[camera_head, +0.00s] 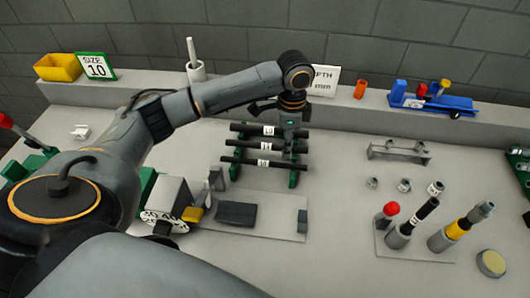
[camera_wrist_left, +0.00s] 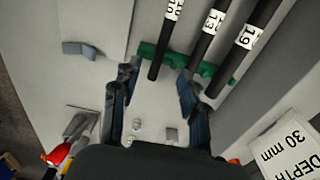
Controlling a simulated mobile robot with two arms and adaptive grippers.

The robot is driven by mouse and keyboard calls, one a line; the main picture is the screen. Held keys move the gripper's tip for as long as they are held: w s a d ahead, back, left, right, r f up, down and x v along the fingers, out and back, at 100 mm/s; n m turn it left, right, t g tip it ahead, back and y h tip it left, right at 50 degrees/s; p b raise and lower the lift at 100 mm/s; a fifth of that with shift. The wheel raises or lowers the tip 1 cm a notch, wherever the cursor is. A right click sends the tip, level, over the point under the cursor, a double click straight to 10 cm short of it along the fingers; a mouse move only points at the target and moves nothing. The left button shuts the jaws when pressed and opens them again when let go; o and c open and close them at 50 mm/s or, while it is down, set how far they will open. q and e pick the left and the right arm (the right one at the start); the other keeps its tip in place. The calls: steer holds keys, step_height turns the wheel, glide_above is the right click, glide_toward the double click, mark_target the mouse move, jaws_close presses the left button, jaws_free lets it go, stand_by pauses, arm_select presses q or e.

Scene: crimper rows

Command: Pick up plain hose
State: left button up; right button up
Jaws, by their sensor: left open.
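Three black hoses with white number labels lie side by side across a green rack (camera_head: 294,180). In the left wrist view the labels seem to read 10 on one hose (camera_wrist_left: 162,45), 13 on the middle hose (camera_wrist_left: 202,48) and 19 on the thickest hose (camera_wrist_left: 238,50). My left gripper (camera_head: 291,125) is above the right ends of the hoses. In the left wrist view its fingers (camera_wrist_left: 158,92) are spread apart and empty, with the end of the 10 hose showing between and beyond them. Contact cannot be told. My right gripper is not in view.
A depth sign (camera_head: 323,80), an orange cup (camera_head: 360,89) and a blue cart (camera_head: 430,104) stand on the back ledge. A grey bracket (camera_head: 398,152) is right of the rack. Upright holders with a black piece (camera_head: 420,216) and a yellow piece (camera_head: 458,228) stand front right. A dial machine (camera_head: 165,205) is front left.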

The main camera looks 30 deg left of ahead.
arm_select(q)
glide_above(284, 164)
step_height(284, 164, down, 5)
steer(key=shift+w+r+p, duration=0.1)
steer(key=shift+r+p, duration=0.05)
steer(key=shift+p, duration=0.25)
step_height(284, 164, down, 4)
steer(key=shift+a+r+p, duration=0.15)
steer(key=shift+r+p, duration=0.1)
steer(key=shift+p, duration=0.2)
steer(key=shift+f, duration=0.3)
jaws_close()
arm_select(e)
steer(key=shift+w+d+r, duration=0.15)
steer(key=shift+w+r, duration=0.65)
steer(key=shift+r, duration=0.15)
